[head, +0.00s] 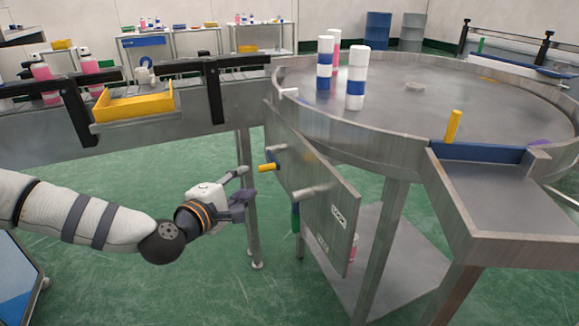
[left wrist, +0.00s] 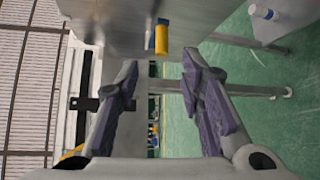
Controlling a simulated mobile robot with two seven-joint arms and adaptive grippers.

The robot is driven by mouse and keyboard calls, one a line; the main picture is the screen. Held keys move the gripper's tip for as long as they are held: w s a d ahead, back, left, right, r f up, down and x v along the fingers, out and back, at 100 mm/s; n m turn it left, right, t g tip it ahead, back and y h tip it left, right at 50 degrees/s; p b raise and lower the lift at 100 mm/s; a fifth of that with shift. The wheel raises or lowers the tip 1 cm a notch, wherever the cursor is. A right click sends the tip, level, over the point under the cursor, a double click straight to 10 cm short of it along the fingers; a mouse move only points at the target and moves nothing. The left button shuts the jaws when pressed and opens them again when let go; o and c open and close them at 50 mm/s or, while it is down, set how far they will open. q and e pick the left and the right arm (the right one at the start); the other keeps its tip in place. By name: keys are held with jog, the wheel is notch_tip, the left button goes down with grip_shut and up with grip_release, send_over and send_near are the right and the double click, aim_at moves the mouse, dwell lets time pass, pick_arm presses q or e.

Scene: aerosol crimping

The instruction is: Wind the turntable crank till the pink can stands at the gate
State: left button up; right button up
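The round turntable (head: 415,115) has a raised metal rim. Two white-and-blue cans (head: 356,82) stand upright on its left part. A pink can (head: 337,48) stands behind them, partly hidden. A blue bar (head: 478,153) with a yellow upright handle (head: 453,126) spans the rim opening at the front right, apparently the gate. A yellow crank knob (head: 268,167) sticks out beside the metal panel under the turntable. My left gripper (head: 243,185) is open and empty, just left of the knob and apart from it. In the left wrist view the knob (left wrist: 161,38) is beyond the open fingers (left wrist: 158,82). My right gripper is not in view.
A metal panel (head: 325,215) hangs below the turntable edge, close to my gripper. An outfeed tray (head: 500,190) adjoins the blue bar. A conveyor with a yellow bin (head: 135,105) and pink bottles (head: 42,75) runs at the left. Green floor is open below my arm.

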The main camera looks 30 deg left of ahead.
aim_at(263, 171)
pick_arm(q)
jog(key=w, duration=0.3)
jog(key=w+f+b, duration=0.1)
jog(key=w, duration=0.2)
jog(key=w+f, duration=0.1)
jog(key=w, duration=0.3)
jog(key=shift+a+f, duration=0.2)
jog(key=shift+a, duration=0.05)
jog(key=shift+w+r, duration=0.1)
jog(key=shift+w, duration=0.3)
grip_shut()
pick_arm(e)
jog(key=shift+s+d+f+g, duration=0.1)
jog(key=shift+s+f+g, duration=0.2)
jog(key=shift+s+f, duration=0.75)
